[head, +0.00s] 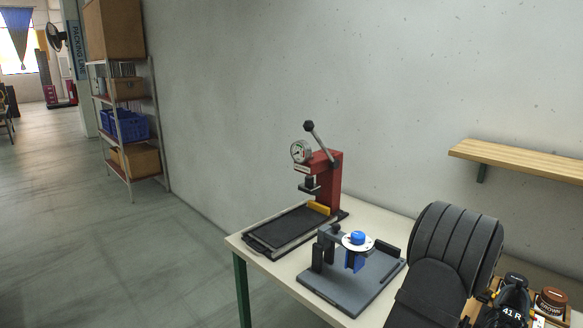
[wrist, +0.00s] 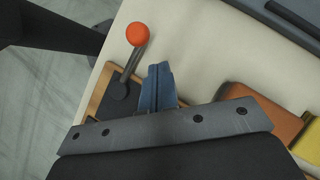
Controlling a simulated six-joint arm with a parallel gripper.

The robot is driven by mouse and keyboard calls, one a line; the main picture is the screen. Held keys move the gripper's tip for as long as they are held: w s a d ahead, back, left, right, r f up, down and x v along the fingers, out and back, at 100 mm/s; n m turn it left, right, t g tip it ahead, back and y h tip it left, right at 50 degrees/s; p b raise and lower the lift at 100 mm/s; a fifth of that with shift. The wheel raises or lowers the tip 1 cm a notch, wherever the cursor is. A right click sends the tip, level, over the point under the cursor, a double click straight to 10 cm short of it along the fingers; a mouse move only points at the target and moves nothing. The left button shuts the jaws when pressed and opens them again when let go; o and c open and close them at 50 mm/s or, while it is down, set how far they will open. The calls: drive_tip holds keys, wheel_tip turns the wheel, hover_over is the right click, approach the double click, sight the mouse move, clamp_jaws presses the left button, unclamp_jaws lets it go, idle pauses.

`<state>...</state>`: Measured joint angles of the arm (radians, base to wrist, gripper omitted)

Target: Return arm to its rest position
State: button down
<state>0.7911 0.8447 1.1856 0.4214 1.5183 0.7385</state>
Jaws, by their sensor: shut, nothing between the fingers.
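My gripper (wrist: 158,82) shows in the wrist view as two blue-grey fingers pressed together, with nothing between them. It hangs over the pale table (wrist: 185,45), close to a lever with an orange-red ball knob (wrist: 137,34). In the head view, a dark ribbed part of my arm (head: 455,245) rises at the right front of the table. My fingers cannot be made out in the head view.
A red press (head: 328,180) with a gauge and a black tray (head: 290,232) stands on the table. A grey fixture (head: 345,285) with a blue knob sits before it. A dark bottle (head: 513,290) and brown-lidded jar (head: 552,303) stand at right. A wooden shelf (head: 520,160) is above.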

drive_tip(key=shift+s+d+f+m+t, duration=0.1)
drive_tip(key=shift+d+m+t, duration=0.6)
drive_tip(key=shift+m, duration=0.5)
drive_tip(key=shift+a, duration=0.1)
